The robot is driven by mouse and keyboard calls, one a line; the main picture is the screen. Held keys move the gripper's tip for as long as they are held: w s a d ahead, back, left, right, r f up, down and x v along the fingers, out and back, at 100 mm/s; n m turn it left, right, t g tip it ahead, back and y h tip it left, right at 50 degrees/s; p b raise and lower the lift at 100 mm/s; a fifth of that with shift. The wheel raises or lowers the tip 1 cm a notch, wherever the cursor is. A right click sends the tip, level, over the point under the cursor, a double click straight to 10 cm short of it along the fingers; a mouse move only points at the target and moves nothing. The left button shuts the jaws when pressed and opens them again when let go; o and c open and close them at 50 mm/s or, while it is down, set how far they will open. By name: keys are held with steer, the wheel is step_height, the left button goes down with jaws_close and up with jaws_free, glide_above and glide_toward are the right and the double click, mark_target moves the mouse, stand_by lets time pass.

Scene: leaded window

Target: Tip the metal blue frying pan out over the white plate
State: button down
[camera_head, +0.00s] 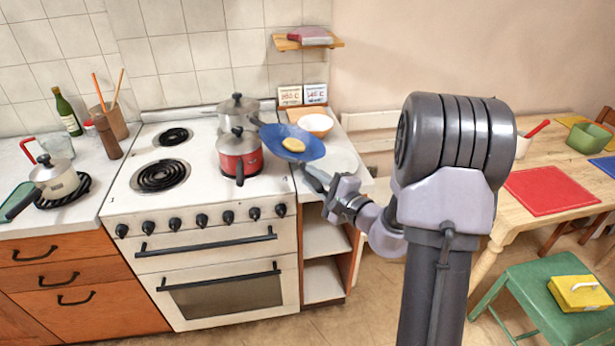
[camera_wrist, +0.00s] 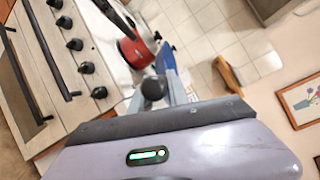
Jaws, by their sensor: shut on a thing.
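The blue frying pan (camera_head: 277,134) is held up in the air beside the red pot, over the gap between stove and side counter. A round yellow piece of food (camera_head: 294,145) lies in it. My gripper (camera_head: 317,180) is shut on the pan's handle. In the wrist view the dark handle end (camera_wrist: 153,88) shows in front of my gripper, with a strip of blue pan (camera_wrist: 166,60) beyond it. The white plate (camera_head: 343,161) lies on the side counter, right of the pan and partly hidden by it. The pan looks somewhat tilted, but how much is hard to tell.
A red pot (camera_head: 240,158) and a grey pot (camera_head: 237,112) stand on the stove (camera_head: 200,190), close left of the pan. A wooden shelf (camera_head: 330,43) hangs above. A wooden table (camera_head: 520,225) is at the right.

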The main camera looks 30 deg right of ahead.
steer(key=shift+d+f+m+t, duration=0.2)
steer(key=shift+d+m+t, duration=0.2)
steer(key=shift+m, duration=0.4)
steer(key=s+d+r+m+t+h+p, duration=0.1)
steer(key=d+m+t, duration=0.3)
steer(key=d+m, duration=0.4)
steer(key=m+h, duration=0.1)
steer(key=m, duration=0.3)
steer(key=shift+s+r+m+h+p, duration=0.35)
steer(key=shift+s+m+h+p, duration=0.05)
steer(key=shift+r, duration=0.1)
step_height(320, 180, up, 4)
steer(key=p, duration=0.3)
